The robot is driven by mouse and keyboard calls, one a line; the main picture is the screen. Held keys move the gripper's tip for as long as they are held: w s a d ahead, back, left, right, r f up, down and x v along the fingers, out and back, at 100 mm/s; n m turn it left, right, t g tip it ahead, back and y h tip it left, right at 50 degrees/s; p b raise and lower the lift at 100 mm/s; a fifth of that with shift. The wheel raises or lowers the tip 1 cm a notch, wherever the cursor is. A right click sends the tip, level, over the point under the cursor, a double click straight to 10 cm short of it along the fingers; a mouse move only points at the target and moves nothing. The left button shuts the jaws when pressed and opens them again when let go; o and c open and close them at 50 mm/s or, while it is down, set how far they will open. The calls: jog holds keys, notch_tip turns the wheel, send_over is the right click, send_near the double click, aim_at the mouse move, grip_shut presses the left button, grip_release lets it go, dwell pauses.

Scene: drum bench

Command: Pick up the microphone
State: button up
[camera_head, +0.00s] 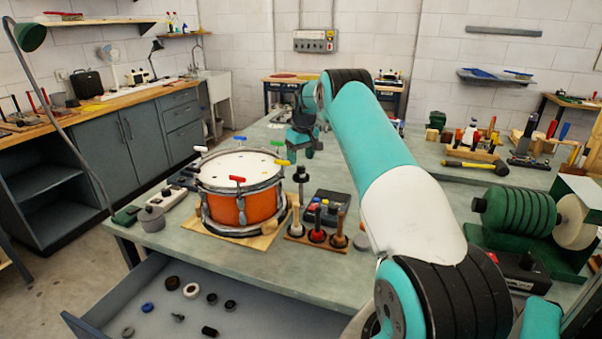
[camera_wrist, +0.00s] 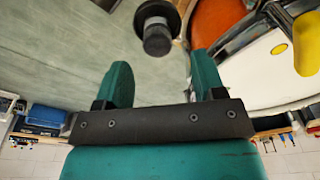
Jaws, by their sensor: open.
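The microphone (camera_head: 301,176) looks like a dark upright piece with a wider top, standing on the bench just right of the drum. In the wrist view it is a black, round-ended piece (camera_wrist: 157,36) at the top centre, beyond the fingertips. My gripper (camera_head: 304,150) hangs above it in the head view, apart from it. In the wrist view its two teal fingers (camera_wrist: 160,75) are spread, with nothing between them.
An orange drum (camera_head: 225,209) with a white head stands close left of the microphone. A wooden holder (camera_head: 296,233) with several handled tools is in front, and a dark control box (camera_head: 335,204) is to the right. An open drawer (camera_head: 255,318) juts out below.

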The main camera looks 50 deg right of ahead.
aim_at(301, 166)
jog(key=shift+w+d+f+p, duration=0.1)
jog(key=shift+f+p, duration=1.15)
jog(key=shift+f, duration=1.4)
jog(key=c, duration=1)
